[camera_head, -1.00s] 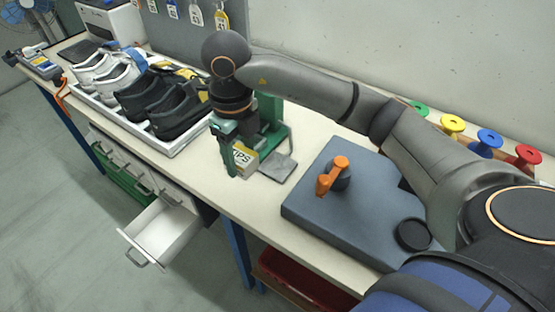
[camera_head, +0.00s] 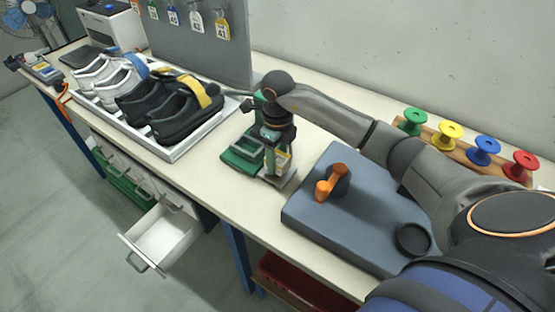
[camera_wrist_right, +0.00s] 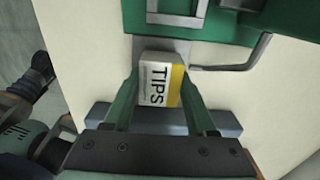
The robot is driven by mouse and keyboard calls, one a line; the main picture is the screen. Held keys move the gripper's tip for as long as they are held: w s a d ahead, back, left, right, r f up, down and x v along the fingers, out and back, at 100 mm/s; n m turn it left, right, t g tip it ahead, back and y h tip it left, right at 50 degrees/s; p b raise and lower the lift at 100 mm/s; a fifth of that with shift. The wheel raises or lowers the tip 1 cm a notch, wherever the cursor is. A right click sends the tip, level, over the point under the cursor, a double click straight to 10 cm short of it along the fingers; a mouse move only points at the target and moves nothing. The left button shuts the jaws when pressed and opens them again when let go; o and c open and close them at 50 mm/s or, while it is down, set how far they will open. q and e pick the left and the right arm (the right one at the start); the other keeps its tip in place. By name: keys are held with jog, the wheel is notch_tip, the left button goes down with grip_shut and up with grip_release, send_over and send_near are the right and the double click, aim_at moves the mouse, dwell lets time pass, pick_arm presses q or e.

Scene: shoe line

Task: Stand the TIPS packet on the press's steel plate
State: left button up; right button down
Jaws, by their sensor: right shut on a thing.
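The TIPS packet (camera_wrist_right: 160,85), white with a yellow band, is between the green fingers of my right gripper (camera_wrist_right: 160,82), which is shut on it. In the head view the packet (camera_head: 283,161) and the gripper (camera_head: 273,158) are at the green press (camera_head: 240,160), over the steel plate (camera_head: 290,181). The gripper hides part of the plate. I cannot tell whether the packet touches the plate. My left gripper is not in view.
A blue-grey pad (camera_head: 330,215) with an orange-handled tool (camera_head: 331,182) lies to the right. A tray (camera_head: 180,152) of shoes stands to the left. Colored spools (camera_head: 450,135) stand at the back right. An open drawer (camera_head: 160,235) juts out below the table.

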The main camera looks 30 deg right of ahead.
aim_at(278, 157)
jog(key=shift+f, duration=0.85)
jog(key=shift+c, duration=1)
grip_release()
notch_tip(278, 157, up, 12)
jog(key=b, duration=0.1)
jog(key=shift+r, duration=0.15)
